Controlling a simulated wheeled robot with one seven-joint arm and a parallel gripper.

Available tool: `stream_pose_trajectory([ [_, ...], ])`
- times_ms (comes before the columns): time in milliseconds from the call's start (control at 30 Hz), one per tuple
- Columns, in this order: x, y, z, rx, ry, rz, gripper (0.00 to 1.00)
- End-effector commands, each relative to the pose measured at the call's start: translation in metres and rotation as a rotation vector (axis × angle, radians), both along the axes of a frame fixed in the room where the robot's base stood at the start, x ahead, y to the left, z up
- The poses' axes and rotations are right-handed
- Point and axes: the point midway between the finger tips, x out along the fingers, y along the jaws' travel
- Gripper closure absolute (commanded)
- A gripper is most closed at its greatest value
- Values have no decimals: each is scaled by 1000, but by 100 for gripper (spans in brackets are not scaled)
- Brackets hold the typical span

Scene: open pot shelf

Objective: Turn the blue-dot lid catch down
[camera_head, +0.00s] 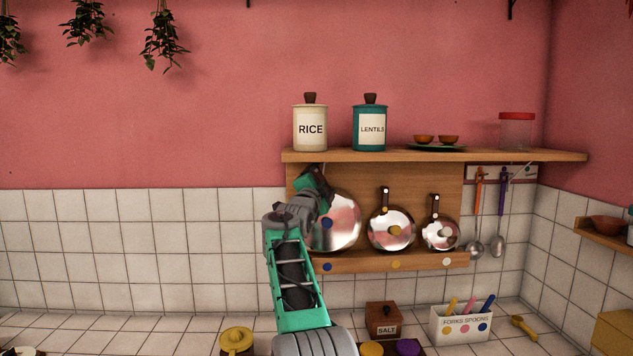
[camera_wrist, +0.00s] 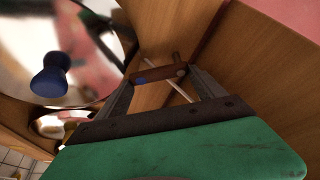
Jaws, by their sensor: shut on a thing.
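The blue-dot lid (camera_head: 342,226) is the big shiny lid at the left of the wooden rack in the head view, partly covered by my arm. In the wrist view the lid (camera_wrist: 92,72) shows at the upper left with its blue knob (camera_wrist: 50,75). The catch (camera_wrist: 165,72), a short brown bar with a blue mark, lies between my fingertips in the wrist view. My gripper (camera_wrist: 160,78) is shut on it, with a finger at either side. In the head view my gripper (camera_head: 318,182) is at the rack's upper left, hiding the catch.
The shelf board (camera_head: 430,155) runs just above my gripper, carrying a rice jar (camera_head: 310,130) and a lentils jar (camera_head: 370,130). A yellow-knob lid (camera_head: 385,238) and a white-knob lid (camera_head: 432,243) hang to the right. The tiled wall at left is clear.

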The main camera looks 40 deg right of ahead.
Motion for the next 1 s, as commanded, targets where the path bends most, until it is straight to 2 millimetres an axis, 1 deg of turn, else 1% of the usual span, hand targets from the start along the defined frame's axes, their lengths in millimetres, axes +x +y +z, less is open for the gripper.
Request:
stream_pose_trajectory([
  [333, 0, 0, 0, 2, -2, -2, 94],
  [367, 0, 0, 0, 2, -2, -2, 20],
  [400, 0, 0, 0, 2, -1, -2, 17],
  [600, 0, 0, 0, 1, 0, 0, 1],
  [867, 0, 2, 0, 1, -2, 0, 0],
  [1000, -7, 12, -5, 1, -1, 1, 0],
])
